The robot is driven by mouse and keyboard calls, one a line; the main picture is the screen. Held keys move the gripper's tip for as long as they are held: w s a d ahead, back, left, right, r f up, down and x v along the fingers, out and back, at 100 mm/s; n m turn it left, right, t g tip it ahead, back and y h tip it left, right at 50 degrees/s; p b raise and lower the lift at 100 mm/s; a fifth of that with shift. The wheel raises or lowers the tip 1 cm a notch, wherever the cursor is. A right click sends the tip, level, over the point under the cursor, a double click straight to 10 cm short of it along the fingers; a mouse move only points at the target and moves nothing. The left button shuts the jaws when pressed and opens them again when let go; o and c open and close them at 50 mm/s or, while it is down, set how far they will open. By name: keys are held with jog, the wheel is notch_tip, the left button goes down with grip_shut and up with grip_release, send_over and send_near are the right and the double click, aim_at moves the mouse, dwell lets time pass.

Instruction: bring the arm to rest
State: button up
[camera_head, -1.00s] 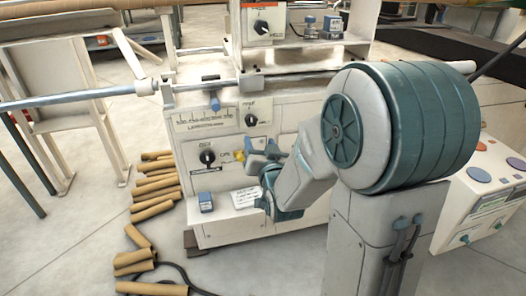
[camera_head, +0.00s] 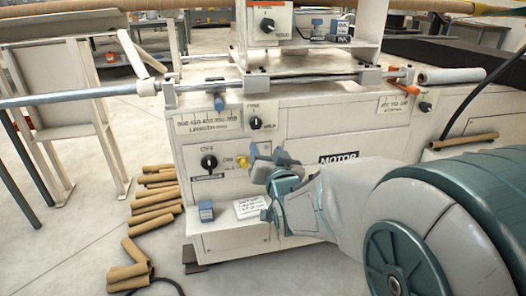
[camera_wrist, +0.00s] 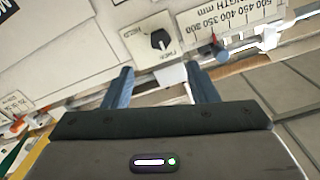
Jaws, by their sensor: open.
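My gripper (camera_head: 272,160) is open and empty in front of the white winder's front panel, beside a yellow button (camera_head: 242,162) and to the right of a black OFF knob (camera_head: 209,162). In the wrist view my gripper's two blue-grey fingers (camera_wrist: 160,88) are spread apart with nothing between them. A black selector knob (camera_wrist: 160,40) on a white plate lies beyond the fingertips. It also shows in the head view (camera_head: 255,122). My arm reaches in from the lower right and hides part of the winder's lower front.
The winder (camera_head: 330,125) fills the middle, with a steel bar (camera_head: 80,95) jutting left. A small blue box (camera_head: 205,211) and a white card (camera_head: 249,207) sit on its lower ledge. Brown tubes (camera_head: 155,197) lie on the floor at left. Open floor is at the lower left.

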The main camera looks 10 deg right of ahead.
jog(key=s+r+n+g+p, duration=0.1)
jog(key=s+r+g+p, duration=0.6)
jog(key=p, duration=1.2)
jog(key=s+r+n+g+p, duration=0.2)
jog(key=s+r+g+p, duration=0.6)
jog(key=s+r+p, duration=0.7)
jog(key=w+p+v, duration=0.1)
jog(key=p+v, duration=0.3)
jog(key=v, duration=0.2)
jog(key=shift+w, duration=0.1)
